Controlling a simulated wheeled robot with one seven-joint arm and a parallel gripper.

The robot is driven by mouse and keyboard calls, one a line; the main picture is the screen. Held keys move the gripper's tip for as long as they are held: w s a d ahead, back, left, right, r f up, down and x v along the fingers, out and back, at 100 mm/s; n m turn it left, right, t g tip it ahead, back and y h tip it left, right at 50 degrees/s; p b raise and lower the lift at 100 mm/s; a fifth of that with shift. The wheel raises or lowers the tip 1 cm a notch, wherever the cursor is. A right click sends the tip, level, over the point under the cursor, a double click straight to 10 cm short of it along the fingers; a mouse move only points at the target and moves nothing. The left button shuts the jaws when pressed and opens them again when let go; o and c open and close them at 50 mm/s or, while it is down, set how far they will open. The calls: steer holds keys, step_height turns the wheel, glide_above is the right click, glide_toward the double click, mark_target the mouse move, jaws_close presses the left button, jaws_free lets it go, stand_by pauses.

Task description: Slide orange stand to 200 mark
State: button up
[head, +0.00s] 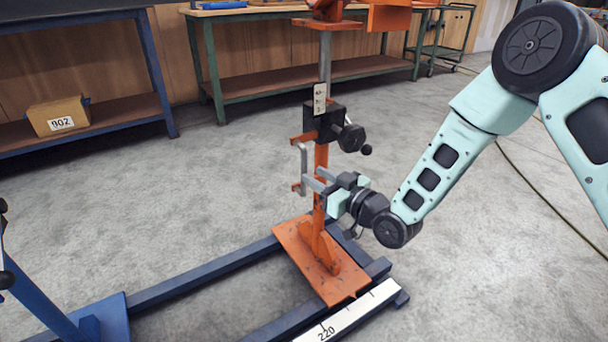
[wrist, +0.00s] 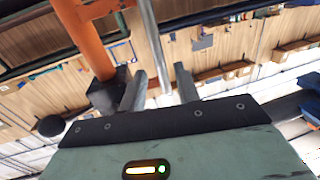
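The orange stand (head: 320,258) is upright, its base plate across two blue rails. A grey upright handle (head: 303,157) sits on orange brackets on its post, and it also shows in the wrist view (wrist: 152,42). My gripper (head: 309,182) is at the handle's lower part. In the wrist view my gripper (wrist: 159,87) is open, with the grey bar between its fingers and a gap visible on each side. A white scale (head: 350,312) lies along the near rail, with "220" readable just in front of the base; a 200 mark is not visible.
A black clamp block with a knob (head: 345,134) is on the post above my gripper. A blue stand (head: 85,318) is at the rails' lower left. The rails (head: 205,272) between the stands look clear. Workbenches (head: 270,85) stand behind.

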mark_target(306, 171)
steer(key=shift+b+x, duration=0.55)
steer(key=shift+x, duration=2.05)
jaws_close()
